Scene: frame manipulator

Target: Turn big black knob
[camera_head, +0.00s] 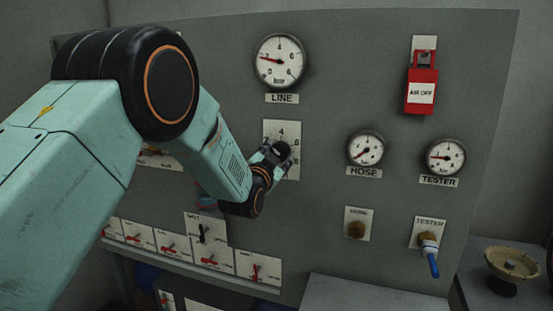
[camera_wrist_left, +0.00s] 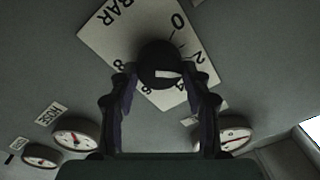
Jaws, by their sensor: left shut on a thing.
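The big black knob (camera_wrist_left: 160,63) sits on a white dial plate (camera_wrist_left: 100,30) marked BAR with numbers, fixed to a grey panel. In the left wrist view a white mark shows on the knob's face. My left gripper (camera_wrist_left: 163,80) has one finger on each side of the knob and is shut on it. In the head view the left gripper (camera_head: 272,157) reaches the dial plate (camera_head: 292,172) at the panel's middle, and the knob (camera_head: 282,149) shows partly past the fingers. My right gripper is in neither view.
The LINE gauge (camera_head: 279,61) is above the dial. The HOSE gauge (camera_head: 366,149), TESTER gauge (camera_head: 445,157) and a red AIR OFF tag (camera_head: 421,91) are to the right. Several red-handled switches (camera_head: 210,260) line the lower left. A blue-handled valve (camera_head: 431,258) sticks out at lower right.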

